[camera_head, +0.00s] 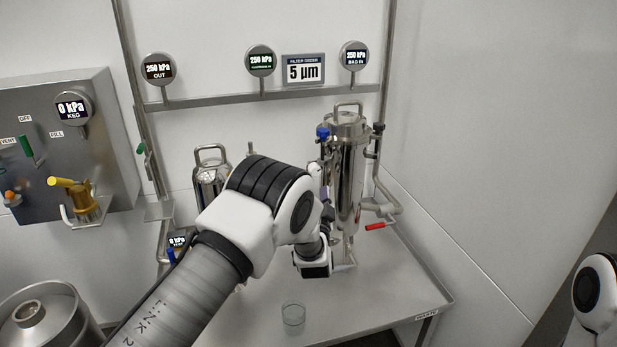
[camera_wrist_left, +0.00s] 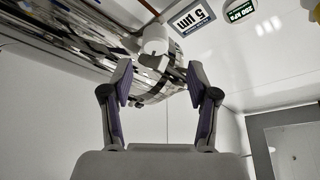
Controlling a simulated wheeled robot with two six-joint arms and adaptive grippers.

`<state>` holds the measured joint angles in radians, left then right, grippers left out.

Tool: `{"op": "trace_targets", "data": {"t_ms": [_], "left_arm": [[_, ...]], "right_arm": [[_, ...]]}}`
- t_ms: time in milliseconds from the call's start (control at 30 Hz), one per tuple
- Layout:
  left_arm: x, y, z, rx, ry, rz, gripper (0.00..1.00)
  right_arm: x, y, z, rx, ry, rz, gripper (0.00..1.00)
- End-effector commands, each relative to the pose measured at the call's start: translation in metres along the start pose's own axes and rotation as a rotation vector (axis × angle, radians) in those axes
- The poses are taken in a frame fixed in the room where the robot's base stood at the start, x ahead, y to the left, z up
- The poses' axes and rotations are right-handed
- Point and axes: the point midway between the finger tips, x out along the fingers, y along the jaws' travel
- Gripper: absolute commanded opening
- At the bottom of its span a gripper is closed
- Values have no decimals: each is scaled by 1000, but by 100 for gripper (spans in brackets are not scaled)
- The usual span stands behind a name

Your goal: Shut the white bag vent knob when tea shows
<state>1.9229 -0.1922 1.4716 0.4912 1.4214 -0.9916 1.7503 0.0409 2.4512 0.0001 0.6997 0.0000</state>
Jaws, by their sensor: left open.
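The steel bag filter housing (camera_head: 347,185) stands upright on the steel table. My left gripper is open, its purple-padded fingers (camera_wrist_left: 158,78) pointing at the housing in the left wrist view. A white knob (camera_wrist_left: 155,40) on the housing's fittings shows just beyond and between the fingertips; nothing is clearly gripped. In the head view my left arm and hand partly cover that side of the housing. A clear glass (camera_head: 293,314) stands on the table; I see no tea in it. My right gripper is out of view.
A blue knob (camera_head: 322,132) and a black knob (camera_head: 379,128) sit high on the housing. A red-handled valve (camera_head: 376,226) is at its lower right. The BAG IN gauge (camera_head: 354,56) reads 250 kPa. The table's right front is clear.

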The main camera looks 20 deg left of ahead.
Motion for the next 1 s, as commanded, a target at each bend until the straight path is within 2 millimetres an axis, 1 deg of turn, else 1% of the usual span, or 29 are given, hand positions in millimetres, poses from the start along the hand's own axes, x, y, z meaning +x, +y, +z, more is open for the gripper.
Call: {"op": "trace_targets", "data": {"t_ms": [33, 100, 200, 333, 533, 567, 600, 667, 700, 1000], "left_arm": [[11, 0, 2, -3, -3, -2, 60], [24, 0, 2, -2, -2, -1, 60], [40, 1, 2, -1, -3, 1, 60], [48, 1, 2, 0, -3, 4, 60], [48, 1, 2, 1, -3, 5, 60], [48, 1, 2, 1, -3, 5, 49], [48, 1, 2, 0, -3, 5, 35], [48, 1, 2, 0, -3, 5, 14], [48, 2, 2, 0, -3, 5, 0], [48, 2, 3, -8, -3, 1, 0]], "right_arm": [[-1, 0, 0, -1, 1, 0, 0], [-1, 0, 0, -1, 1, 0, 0], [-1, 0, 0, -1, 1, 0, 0], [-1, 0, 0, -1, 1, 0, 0], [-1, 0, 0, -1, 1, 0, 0], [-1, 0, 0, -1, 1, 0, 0], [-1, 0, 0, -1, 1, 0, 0], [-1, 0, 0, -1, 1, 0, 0], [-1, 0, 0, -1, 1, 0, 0], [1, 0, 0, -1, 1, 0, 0]]}}
